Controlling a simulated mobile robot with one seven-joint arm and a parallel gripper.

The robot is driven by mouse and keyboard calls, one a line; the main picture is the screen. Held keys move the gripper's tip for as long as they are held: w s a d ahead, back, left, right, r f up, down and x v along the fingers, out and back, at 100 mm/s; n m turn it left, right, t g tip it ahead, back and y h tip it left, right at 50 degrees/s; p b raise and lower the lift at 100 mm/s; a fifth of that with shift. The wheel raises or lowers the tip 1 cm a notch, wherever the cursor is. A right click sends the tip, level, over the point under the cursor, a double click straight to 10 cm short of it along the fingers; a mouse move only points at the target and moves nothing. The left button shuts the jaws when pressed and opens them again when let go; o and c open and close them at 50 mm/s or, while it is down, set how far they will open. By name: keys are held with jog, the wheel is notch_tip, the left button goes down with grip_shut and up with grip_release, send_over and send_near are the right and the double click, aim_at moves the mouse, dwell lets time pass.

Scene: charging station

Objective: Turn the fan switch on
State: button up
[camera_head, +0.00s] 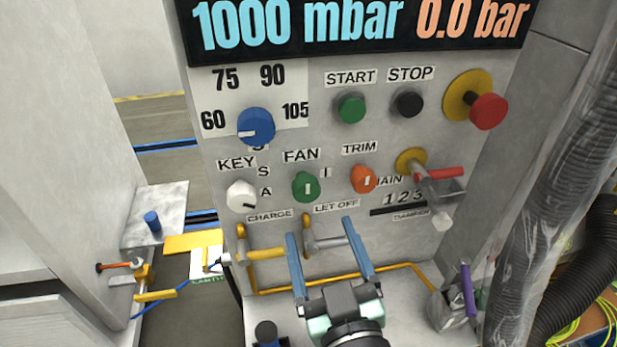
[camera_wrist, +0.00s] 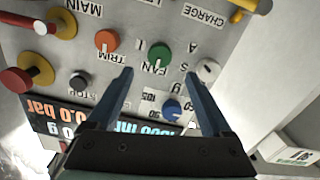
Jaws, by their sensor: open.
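The fan switch is a round green knob (camera_head: 306,187) under the FAN label on the grey panel (camera_head: 330,137). A pale mark stands about upright on its face. In the wrist view the green fan knob (camera_wrist: 159,55) appears upside down, beyond and between my fingers. My gripper (camera_head: 321,228) is open and empty, with two blue fingers raised toward the panel below the knob. In the wrist view the gripper (camera_wrist: 158,75) frames the FAN label. I see no contact with the knob, though the exact gap is hard to tell.
The white key knob (camera_head: 241,195) and orange trim knob (camera_head: 363,179) flank the fan knob. A blue dial (camera_head: 256,125) is above left. A red valve handle (camera_head: 440,173) juts out right.

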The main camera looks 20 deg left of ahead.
aim_at(308, 194)
jog(key=p+x, duration=0.2)
jog(key=x, duration=0.8)
jog(key=shift+w+a, duration=0.15)
grip_shut()
